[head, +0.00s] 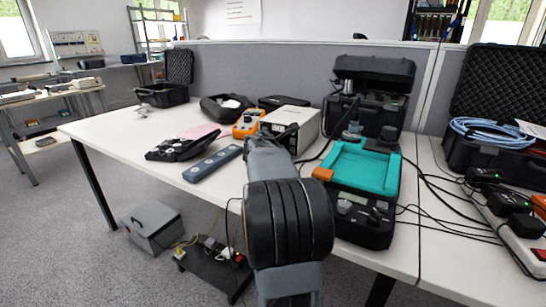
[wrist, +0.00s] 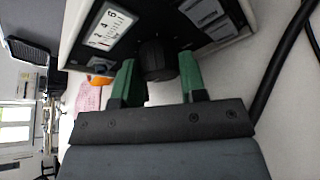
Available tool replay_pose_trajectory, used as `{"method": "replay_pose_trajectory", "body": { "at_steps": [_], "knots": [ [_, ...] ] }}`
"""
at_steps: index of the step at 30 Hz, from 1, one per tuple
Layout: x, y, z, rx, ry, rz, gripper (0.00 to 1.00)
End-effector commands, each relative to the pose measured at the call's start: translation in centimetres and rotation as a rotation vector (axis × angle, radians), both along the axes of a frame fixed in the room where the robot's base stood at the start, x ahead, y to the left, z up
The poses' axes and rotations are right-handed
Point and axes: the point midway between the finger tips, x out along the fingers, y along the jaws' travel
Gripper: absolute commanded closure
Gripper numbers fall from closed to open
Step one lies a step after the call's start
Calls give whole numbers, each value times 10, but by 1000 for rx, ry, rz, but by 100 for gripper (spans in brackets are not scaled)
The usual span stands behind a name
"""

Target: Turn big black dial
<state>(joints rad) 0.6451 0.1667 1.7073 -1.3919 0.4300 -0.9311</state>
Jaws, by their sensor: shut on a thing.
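The big black dial (wrist: 153,58) sits on the front of a cream-white instrument box (wrist: 215,12), which also has a small display panel (wrist: 112,28) and grey buttons. In the wrist view my gripper (wrist: 158,66) has its two green fingers on either side of the dial, shut on it. In the head view the instrument box (head: 297,120) stands on the table behind my arm. The dial is not clearly visible there, as my arm covers that area.
A black case with a teal tray (head: 362,168) stands close to the right of my arm. A blue-grey power strip (head: 212,164) and an orange meter (head: 248,122) lie to the left. Black cables run across the right of the white table (head: 120,128).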

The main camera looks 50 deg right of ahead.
Motion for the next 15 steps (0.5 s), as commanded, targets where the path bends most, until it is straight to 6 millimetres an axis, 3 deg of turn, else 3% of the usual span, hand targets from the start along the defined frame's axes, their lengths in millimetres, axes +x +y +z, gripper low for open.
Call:
{"method": "replay_pose_trajectory", "body": {
  "at_steps": [15],
  "knots": [
    [-3,-2,0,105,-407,-2,85]
  ]
}}
